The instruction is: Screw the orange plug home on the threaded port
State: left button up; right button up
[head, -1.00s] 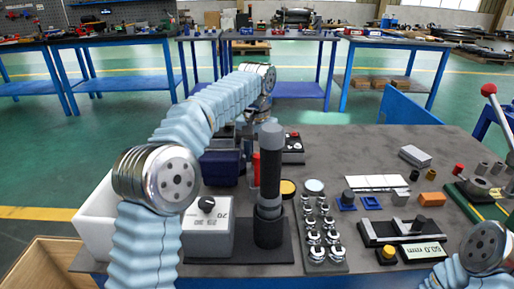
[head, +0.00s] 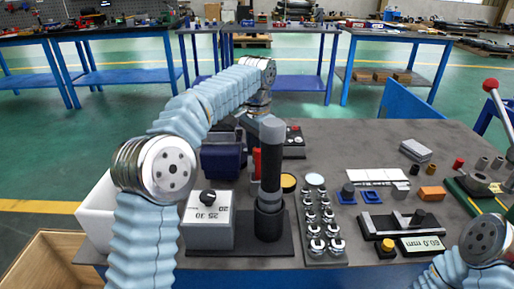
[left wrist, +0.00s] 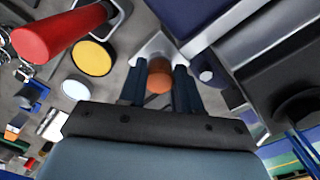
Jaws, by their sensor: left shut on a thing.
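The orange plug (left wrist: 159,76) shows in the left wrist view between the two dark fingers of my left gripper (left wrist: 159,84), which is shut on it. A pale grey piece (left wrist: 156,46) lies just beyond the plug. I cannot tell whether it is the part with the threaded port, and no thread shows. I cannot tell whether plug and port touch. In the head view my left arm reaches over the table and bends down behind the dark upright cylinder, so the fingers and plug are hidden there. My right gripper is out of view; only part of that arm shows at bottom right.
A tall dark cylinder with a grey cap (head: 271,160) stands close to my left arm. A dial box (head: 208,226), a dark blue block (head: 222,161) and a socket tray (head: 318,225) are nearby. An orange block (head: 432,193) lies at right.

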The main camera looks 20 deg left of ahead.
pick_arm(q)
jog(key=m, duration=0.4)
jog(key=shift+a, duration=0.1)
jog(key=shift+m, duration=0.3)
jog(key=m, duration=0.3)
jog(key=shift+w, duration=0.1)
jog(key=shift+m, duration=1)
jog(key=m, duration=0.5)
jog(key=shift+w, duration=0.15)
